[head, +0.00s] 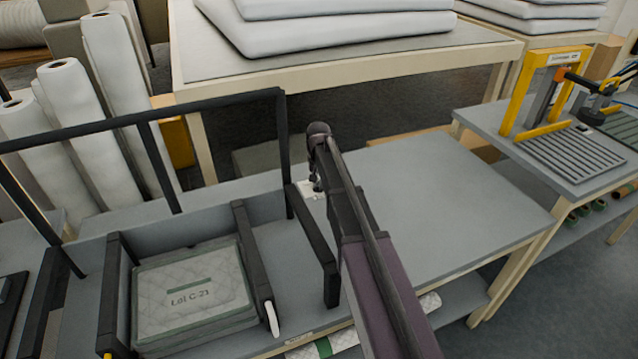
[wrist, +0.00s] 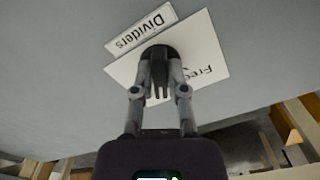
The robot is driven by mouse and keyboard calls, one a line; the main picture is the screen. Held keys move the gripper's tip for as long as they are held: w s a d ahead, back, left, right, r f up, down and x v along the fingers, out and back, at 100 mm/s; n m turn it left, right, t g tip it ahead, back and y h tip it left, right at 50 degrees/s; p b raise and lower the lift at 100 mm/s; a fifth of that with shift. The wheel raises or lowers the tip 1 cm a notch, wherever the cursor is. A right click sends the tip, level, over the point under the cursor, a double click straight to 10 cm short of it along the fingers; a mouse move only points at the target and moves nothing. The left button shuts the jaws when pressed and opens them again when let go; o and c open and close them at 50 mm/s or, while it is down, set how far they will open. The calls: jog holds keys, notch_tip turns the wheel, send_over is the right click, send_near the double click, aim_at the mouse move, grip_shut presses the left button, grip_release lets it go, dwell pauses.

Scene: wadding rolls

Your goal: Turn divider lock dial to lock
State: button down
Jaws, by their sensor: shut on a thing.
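The divider lock dial (wrist: 158,52) is a dark round knob on a white plate (wrist: 206,50). The plate carries partly covered lettering that begins "Free", and a label reading "Dividers" (wrist: 142,30) lies beside it. My gripper (wrist: 160,72) is shut on the dial, with one finger on each side of it. The fingers hide part of the dial and plate, and I cannot read where the dial points. In the head view my gripper (head: 317,186) is over the small white plate (head: 307,190) on the grey bench, and the dial is hidden behind my arm.
Black dividers (head: 256,262) stand on the bench left of my arm, with a quilted stack marked "Lot C 21" (head: 192,290) between two of them. A black rail frame (head: 215,107) rises behind. The grey bench top (head: 440,205) right of my arm is clear.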

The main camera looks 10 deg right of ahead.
jog(key=shift+m, duration=1.1)
jog(key=c, duration=0.7)
grip_release()
jog(key=shift+o, duration=0.2)
jog(key=shift+n, duration=0.3)
